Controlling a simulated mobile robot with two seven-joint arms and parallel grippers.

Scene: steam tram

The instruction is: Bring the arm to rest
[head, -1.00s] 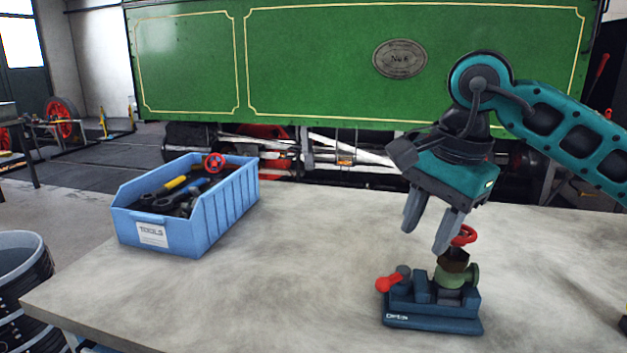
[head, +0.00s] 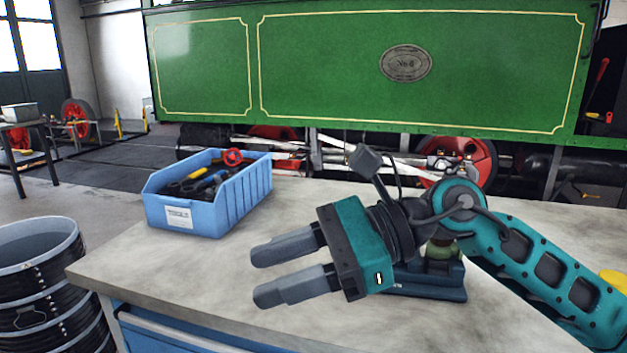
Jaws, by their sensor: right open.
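My right gripper (head: 291,271) is in the middle of the head view, above the bench top (head: 130,262). Its two grey fingers point left and stand apart with nothing between them. My right arm comes in from the lower right. Behind the gripper and wrist is a dark blue vise (head: 440,282) on the bench, with a green round part (head: 441,250) in it. Much of the vise and what it holds is hidden by my wrist. My left gripper is not in view.
A blue tool bin (head: 225,208) with several tools and a red handwheel (head: 233,157) stands left on the bench. Black buckets (head: 42,290) stand on the floor at left. A yellow thing (head: 613,281) shows at the right edge. Behind is the green tram side (head: 330,80).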

